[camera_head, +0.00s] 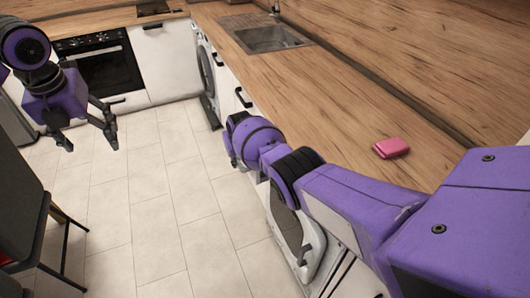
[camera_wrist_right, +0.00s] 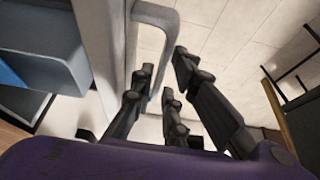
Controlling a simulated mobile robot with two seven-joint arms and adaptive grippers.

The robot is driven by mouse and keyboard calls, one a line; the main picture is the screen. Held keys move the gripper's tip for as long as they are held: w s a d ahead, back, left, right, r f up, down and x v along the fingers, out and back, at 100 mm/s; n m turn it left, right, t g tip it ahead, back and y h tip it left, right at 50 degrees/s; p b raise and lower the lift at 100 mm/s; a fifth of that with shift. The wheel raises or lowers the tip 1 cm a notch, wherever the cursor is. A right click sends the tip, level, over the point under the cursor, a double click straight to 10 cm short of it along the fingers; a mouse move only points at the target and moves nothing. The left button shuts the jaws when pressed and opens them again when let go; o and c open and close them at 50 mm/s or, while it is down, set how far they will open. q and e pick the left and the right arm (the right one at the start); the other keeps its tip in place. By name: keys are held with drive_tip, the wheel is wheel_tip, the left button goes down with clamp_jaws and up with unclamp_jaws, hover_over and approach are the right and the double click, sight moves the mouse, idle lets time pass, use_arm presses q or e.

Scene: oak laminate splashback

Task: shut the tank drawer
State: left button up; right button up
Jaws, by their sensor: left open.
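In the right wrist view, a blue-grey box-like part (camera_wrist_right: 45,50), which may be the tank drawer, is at the left beside a pale upright panel. A grey handle-like loop (camera_wrist_right: 168,28) curves out from this panel. My right gripper (camera_wrist_right: 162,68) is at the loop, its dark fingers apart with part of the loop between them; I cannot tell whether they touch it. In the head view, my right arm hides this gripper and most of the machine front (camera_head: 292,236) below it. My left gripper (camera_head: 88,140) is open and empty above the floor at the left.
A wooden worktop (camera_head: 330,100) runs along the right, with a pink block (camera_head: 391,148) and a sink (camera_head: 265,38). An oven (camera_head: 100,65) is at the back, a dark chair (camera_head: 25,215) at the left. The tiled floor between is clear.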

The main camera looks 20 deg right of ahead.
drive_tip(key=shift+w+r, duration=0.1)
drive_tip(key=shift+r, duration=0.05)
clamp_jaws()
drive_tip(key=d, duration=0.9)
drive_tip(key=shift+d, duration=0.3)
unclamp_jaws()
